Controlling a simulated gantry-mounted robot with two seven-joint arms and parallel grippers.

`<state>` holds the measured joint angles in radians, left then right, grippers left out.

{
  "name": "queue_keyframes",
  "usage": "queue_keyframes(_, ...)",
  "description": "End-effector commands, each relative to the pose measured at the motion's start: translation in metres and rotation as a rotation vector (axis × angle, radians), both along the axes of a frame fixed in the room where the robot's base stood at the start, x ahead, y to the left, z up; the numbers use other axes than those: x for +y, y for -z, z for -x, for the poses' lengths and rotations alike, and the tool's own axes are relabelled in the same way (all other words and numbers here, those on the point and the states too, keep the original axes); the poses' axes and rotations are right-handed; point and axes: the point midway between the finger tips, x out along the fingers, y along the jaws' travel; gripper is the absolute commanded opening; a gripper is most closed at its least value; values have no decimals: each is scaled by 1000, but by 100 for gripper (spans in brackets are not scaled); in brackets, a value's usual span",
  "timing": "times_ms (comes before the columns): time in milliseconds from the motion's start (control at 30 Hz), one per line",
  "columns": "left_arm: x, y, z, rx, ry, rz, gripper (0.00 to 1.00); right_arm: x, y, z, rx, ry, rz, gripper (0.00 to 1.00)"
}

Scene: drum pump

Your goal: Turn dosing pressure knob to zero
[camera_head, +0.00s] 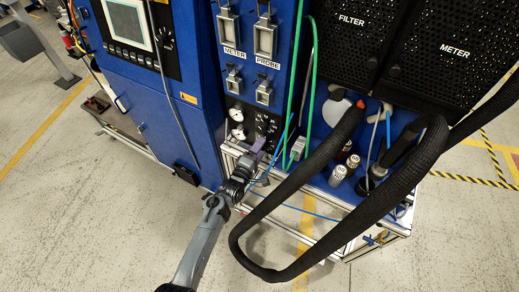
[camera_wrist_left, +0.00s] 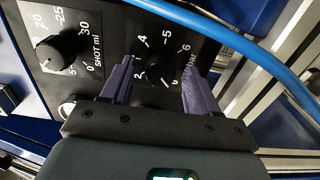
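The dosing pressure knob (camera_wrist_left: 160,76) is a small black dial marked in bar, with numbers from 0 to 6 around it, on a black panel. It shows in the left wrist view between the two purple fingers of my left gripper (camera_wrist_left: 158,66). The fingers are spread, one on each side of the knob, with gaps visible; I cannot tell how deep they reach around it. In the head view my left gripper (camera_head: 250,162) is at the lower part of the knob panel (camera_head: 267,125), and the knob cannot be made out there. My right gripper is not in view.
A larger SHOT ml knob (camera_wrist_left: 62,50) sits left of the dosing knob. A blue hose (camera_wrist_left: 215,30) crosses close above the fingers. In the head view, round gauges (camera_head: 237,114) are left of the panel, and a thick black hose (camera_head: 300,190) loops at right.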

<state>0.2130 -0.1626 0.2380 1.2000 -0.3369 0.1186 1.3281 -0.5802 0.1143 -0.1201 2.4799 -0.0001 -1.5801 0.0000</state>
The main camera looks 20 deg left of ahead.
Motion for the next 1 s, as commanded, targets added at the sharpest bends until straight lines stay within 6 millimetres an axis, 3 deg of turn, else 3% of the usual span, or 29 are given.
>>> queue_keyframes(333,2,-1,10,0,0,0,60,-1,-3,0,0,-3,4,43)
queue_keyframes(800,12,-1,84,2,0,-1,60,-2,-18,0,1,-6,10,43)
queue_keyframes(1000,14,0,103,1,-1,0,60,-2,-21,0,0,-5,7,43)
